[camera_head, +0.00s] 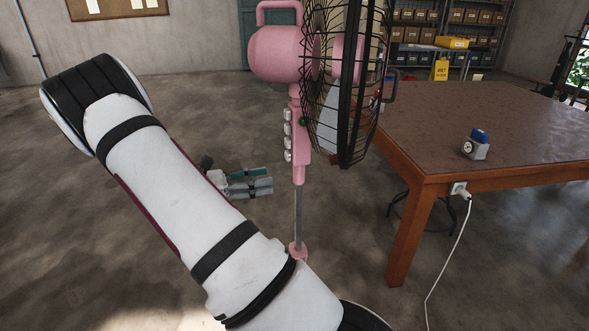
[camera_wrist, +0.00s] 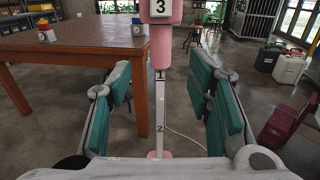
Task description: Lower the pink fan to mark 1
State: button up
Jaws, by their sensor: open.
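The pink fan (camera_head: 275,52) stands left of the table, with a pink motor housing, top handle, dark wire cage and a control stem with several pale knobs. Its grey pole (camera_head: 298,215) runs down to a pink collar (camera_head: 298,250). Below the sleeve's lower end, mark 1 (camera_wrist: 160,75) shows on the pole, and mark 2 (camera_wrist: 160,128) is lower. My gripper (camera_head: 248,183) is open, left of the stem. Its teal-padded fingers (camera_wrist: 161,85) appear either side of the pole, apart from it.
A brown table (camera_head: 470,115) stands close right of the fan, with a small grey-and-blue device (camera_head: 476,146) on it. A white cord (camera_head: 448,262) hangs from its edge. Shelves with boxes (camera_head: 445,30) stand behind. The floor to the left is clear.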

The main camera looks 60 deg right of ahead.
aim_at(294, 173)
jog(key=shift+p+x, duration=0.8)
jog(key=shift+x, duration=3.8)
grip_shut()
